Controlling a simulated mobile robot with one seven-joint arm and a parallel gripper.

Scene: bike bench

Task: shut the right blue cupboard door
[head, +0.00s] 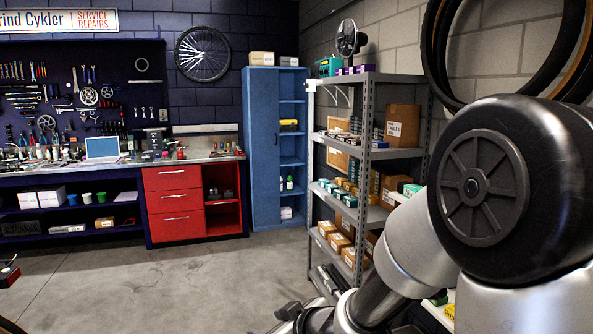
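The blue cupboard (264,150) stands against the back wall, right of the workbench. Its left door is shut. Its right half is open and shows shelves with a yellow and black item (289,125), small bottles (289,183) and a white box (286,213). The right door's face is not clearly visible; the grey shelf rack stands in front of that side and may hide it. My arm reaches down from the right to the bottom edge, far in front of the cupboard. My gripper's fingertips are out of the picture.
A grey metal shelf rack (368,158) loaded with boxes stands along the right wall, close to the cupboard's right side. A workbench with a red drawer unit (174,204) stands left of the cupboard. The concrete floor (190,285) in front is clear.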

